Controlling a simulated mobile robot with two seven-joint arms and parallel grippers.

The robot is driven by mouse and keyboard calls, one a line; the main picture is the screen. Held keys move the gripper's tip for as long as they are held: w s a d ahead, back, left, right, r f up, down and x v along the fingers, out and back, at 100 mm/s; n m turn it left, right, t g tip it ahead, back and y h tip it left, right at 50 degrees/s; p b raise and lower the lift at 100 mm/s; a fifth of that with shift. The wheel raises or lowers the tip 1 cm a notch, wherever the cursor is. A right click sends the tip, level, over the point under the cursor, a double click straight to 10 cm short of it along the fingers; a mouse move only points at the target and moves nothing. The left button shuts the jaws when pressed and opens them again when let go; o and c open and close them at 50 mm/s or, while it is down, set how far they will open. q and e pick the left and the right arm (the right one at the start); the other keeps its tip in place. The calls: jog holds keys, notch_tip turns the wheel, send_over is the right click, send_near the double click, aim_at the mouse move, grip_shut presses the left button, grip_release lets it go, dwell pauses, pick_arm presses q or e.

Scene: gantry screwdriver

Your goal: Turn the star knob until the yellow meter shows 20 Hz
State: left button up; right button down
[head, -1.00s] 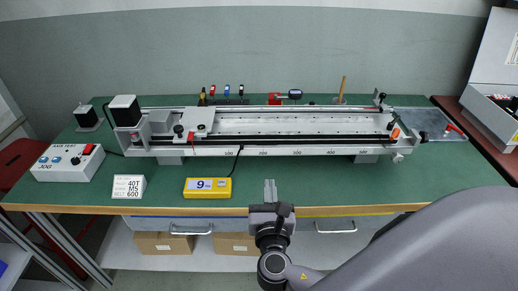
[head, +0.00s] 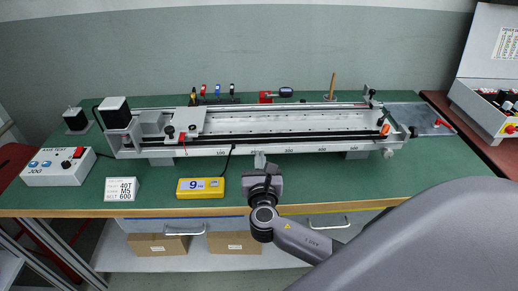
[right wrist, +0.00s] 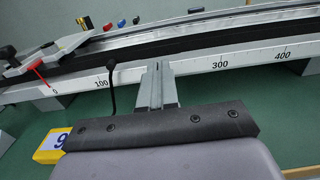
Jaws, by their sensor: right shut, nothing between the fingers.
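The yellow meter (head: 201,194) lies near the table's front edge and its display reads 9; part of it also shows in the right wrist view (right wrist: 48,150). A white control box (head: 45,175) labelled JOG stands at the far left. It carries a small black knob (head: 66,164), likely the star knob, though its shape is too small to tell. My right gripper (head: 259,157) is shut and empty, right of the meter and far from the knob. In the right wrist view its fingers (right wrist: 158,80) overlap the rail's scale between 100 and 300. My left gripper is out of view.
The long gantry rail (head: 290,151) with its carriage (head: 187,124) spans the table behind the meter. A black cable runs from the rail to the meter. Green table (head: 330,185) is free at the right front.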

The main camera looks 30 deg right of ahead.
aim_at(258, 142)
jog(key=shift+x, duration=2.15)
